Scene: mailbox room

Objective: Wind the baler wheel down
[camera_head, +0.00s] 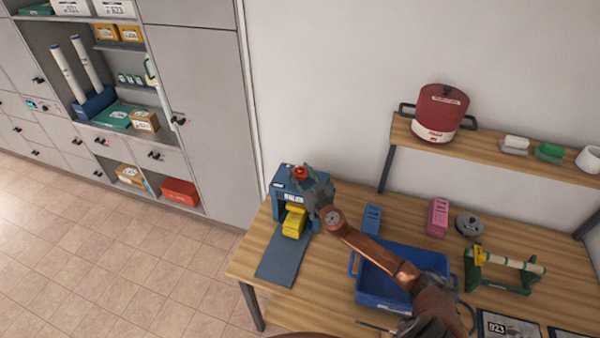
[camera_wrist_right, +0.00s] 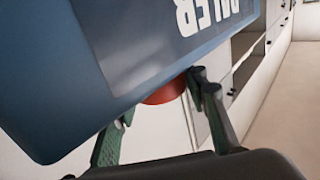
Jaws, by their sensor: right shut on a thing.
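The blue baler (camera_head: 282,197) stands at the left end of the wooden table, with a yellow block (camera_head: 294,222) in its front opening and a blue ramp or plate (camera_head: 283,257) in front. Its red wheel (camera_head: 300,171) shows on top. My right gripper (camera_head: 309,184) is at the top of the baler, its arm reaching in from the lower right. In the right wrist view, the fingers are on either side of the red wheel (camera_wrist_right: 164,92) under the blue lettered face (camera_wrist_right: 150,45), shut on it. Part of the wheel is hidden by the gripper. My left gripper is not in view.
A blue bin (camera_head: 385,297) lies below my right arm. A pink box (camera_head: 437,217), a grey disc (camera_head: 469,224) and a green stand (camera_head: 500,275) are further right. A shelf (camera_head: 490,150) with a red pot (camera_head: 440,110) is behind. Cabinets stand at left.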

